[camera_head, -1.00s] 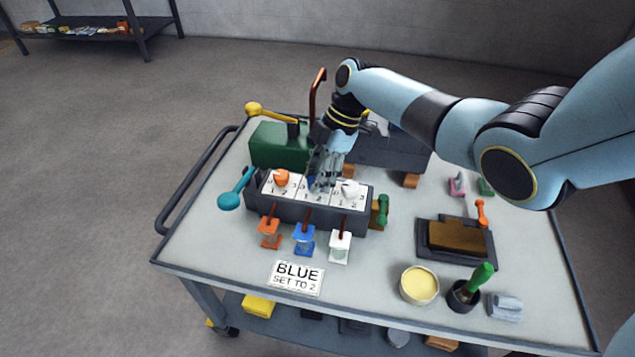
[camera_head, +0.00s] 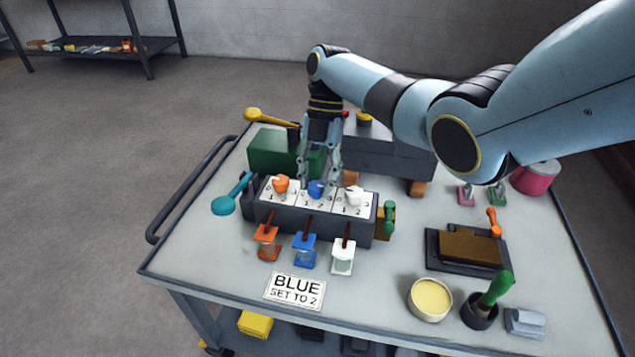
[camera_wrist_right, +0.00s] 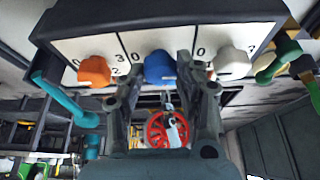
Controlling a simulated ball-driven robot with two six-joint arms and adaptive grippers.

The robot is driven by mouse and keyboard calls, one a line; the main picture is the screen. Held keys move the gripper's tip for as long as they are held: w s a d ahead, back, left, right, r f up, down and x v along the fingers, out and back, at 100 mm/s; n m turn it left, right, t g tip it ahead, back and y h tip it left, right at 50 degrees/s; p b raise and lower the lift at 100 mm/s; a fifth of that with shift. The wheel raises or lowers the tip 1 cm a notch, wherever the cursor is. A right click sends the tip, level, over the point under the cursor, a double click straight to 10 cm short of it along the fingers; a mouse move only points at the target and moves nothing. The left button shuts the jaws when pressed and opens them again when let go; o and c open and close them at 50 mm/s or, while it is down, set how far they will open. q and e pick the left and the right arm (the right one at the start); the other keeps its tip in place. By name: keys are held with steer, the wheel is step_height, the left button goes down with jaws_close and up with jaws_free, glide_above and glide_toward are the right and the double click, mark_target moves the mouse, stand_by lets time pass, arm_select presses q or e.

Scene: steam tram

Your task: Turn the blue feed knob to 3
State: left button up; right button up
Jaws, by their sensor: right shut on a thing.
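The blue knob (camera_head: 316,189) sits in the middle of the white dial plate on the dark feed box (camera_head: 320,222), between the orange knob (camera_head: 281,184) and the white knob (camera_head: 353,196). My right gripper (camera_head: 318,182) comes down from above, shut on the blue knob with a finger at each side. The right wrist view also shows the blue knob (camera_wrist_right: 160,66) between the fingers. I cannot read with certainty which number the knob points at; the fingers hide part of its scale. A card (camera_head: 295,291) in front reads "BLUE SET TO 2". My left gripper is not in view.
A teal lever (camera_head: 225,204) stands left and a green handle (camera_head: 389,218) right, close to the box. A green block (camera_head: 272,152) is behind. The trolley's front left is clear.

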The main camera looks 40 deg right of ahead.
steer(key=shift+n, duration=0.4)
steer(key=o, duration=1.1)
steer(key=shift+o, duration=0.2)
steer(key=v, duration=0.7)
steer(key=shift+w+r, duration=0.15)
steer(key=shift+w, duration=0.05)
